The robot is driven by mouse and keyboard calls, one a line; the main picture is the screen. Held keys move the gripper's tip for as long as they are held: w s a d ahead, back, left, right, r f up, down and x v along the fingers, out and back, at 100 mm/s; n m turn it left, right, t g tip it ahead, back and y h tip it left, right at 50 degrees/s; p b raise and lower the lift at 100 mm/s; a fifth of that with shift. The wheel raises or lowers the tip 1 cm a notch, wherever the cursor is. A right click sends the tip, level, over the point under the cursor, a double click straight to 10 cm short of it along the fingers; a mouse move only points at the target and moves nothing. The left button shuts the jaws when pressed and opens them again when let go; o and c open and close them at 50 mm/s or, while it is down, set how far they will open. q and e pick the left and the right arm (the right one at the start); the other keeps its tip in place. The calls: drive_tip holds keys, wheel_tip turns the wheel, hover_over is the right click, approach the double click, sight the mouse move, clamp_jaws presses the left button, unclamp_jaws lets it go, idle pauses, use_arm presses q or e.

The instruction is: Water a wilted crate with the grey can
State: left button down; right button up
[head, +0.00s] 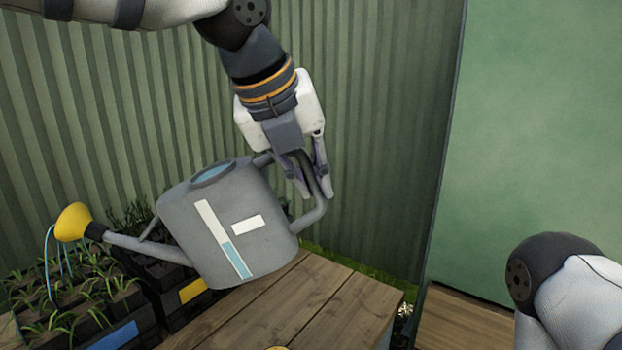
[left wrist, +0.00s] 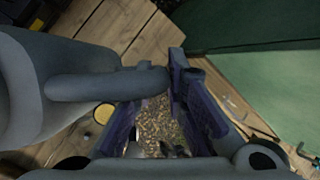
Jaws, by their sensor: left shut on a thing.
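The grey watering can (head: 262,241) is tilted with its spout down to the left, above the wooden table. It has a white and blue gauge on its side. My left gripper (head: 307,188) is shut on its handle; the grip also shows in the left wrist view (left wrist: 155,110). Thin streams of water fall from the yellow rose (head: 73,222) onto a dark crate with a blue label (head: 113,336) and low, spreading green plants. A crate with a yellow label (head: 193,290) stands behind it, partly hidden by the can. My right gripper is out of view.
The wooden table (head: 330,308) is bare below the can. A small yellow round thing (left wrist: 103,113) is on it, just at the bottom edge of the head view. A corrugated green wall (head: 390,130) stands behind, with a flat green panel (head: 540,130) at right.

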sight(307, 160)
use_arm(q)
drive_tip(key=shift+r, duration=1)
idle(1.2)
drive_tip(key=shift+a+r, duration=0.1)
drive_tip(key=shift+r, duration=0.05)
drive_tip(key=shift+a+r+h, duration=0.1)
drive_tip(key=shift+r+h, duration=0.2)
drive_tip(key=shift+r, duration=0.25)
idle(1.5)
drive_tip(key=shift+s+a+r+h, duration=0.1)
drive_tip(key=shift+a+r+h, duration=0.15)
drive_tip(key=shift+r, duration=0.55)
idle(1.5)
drive_tip(key=shift+a+r+h, duration=0.15)
drive_tip(key=shift+r+h, duration=0.1)
drive_tip(key=shift+r, duration=0.4)
idle(0.6)
